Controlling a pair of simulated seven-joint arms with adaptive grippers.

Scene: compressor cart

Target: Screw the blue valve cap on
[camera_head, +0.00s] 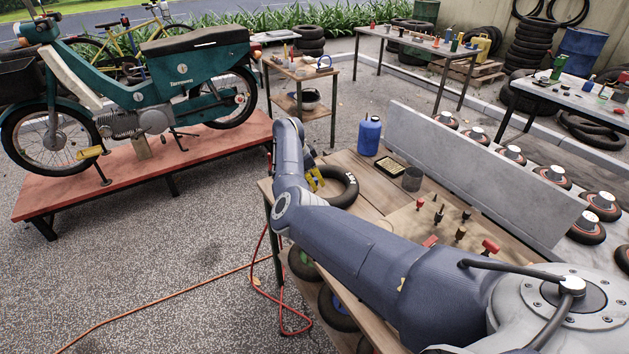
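A black tyre (347,197) with white lettering lies on the wooden bench, partly hidden by my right arm. My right gripper (313,180) is at the tyre's left side, mostly hidden behind my own wrist. Something yellow and dark shows there, too small to make out, and I cannot tell whether the fingers are open or shut. I cannot make out a blue valve cap or a valve stem anywhere. My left gripper is out of the picture.
On the bench (350,160) stand a blue bottle (369,136), a dark tray (391,167), a grey cup (412,179) and several small red and dark pieces. A tall grey panel (470,170) edges its far side. A green moped (150,90) stands on a red platform (150,165).

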